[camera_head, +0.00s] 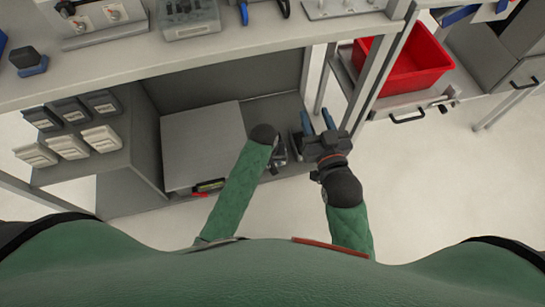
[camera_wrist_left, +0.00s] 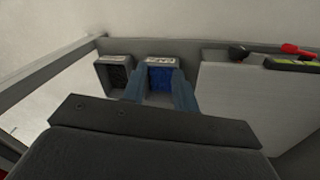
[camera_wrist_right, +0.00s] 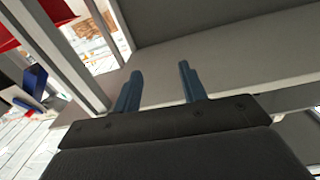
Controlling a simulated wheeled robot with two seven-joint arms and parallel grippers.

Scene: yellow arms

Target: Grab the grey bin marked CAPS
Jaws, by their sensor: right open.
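Two small grey bins with labels on their rims stand side by side in the left wrist view. One bin (camera_wrist_left: 115,59) has dark contents. The other bin (camera_wrist_left: 160,60) has blue contents. I cannot read the labels, so I cannot tell which is marked CAPS. My left gripper (camera_wrist_left: 160,88) is open, its fingers in front of the blue-filled bin and overlapping its sides in the picture. In the head view my left gripper (camera_head: 279,156) is partly hidden by its arm, right of a white box. My right gripper (camera_head: 318,122) is open and empty beside the lower shelf.
The white box (camera_head: 203,145) sits on the lower shelf. Several dark and white small containers (camera_head: 70,112) stand on a ledge at left. A bench top (camera_head: 130,52) overhangs the shelf. Shelf posts and a red bin (camera_head: 415,68) are at right. Floor is clear at lower right.

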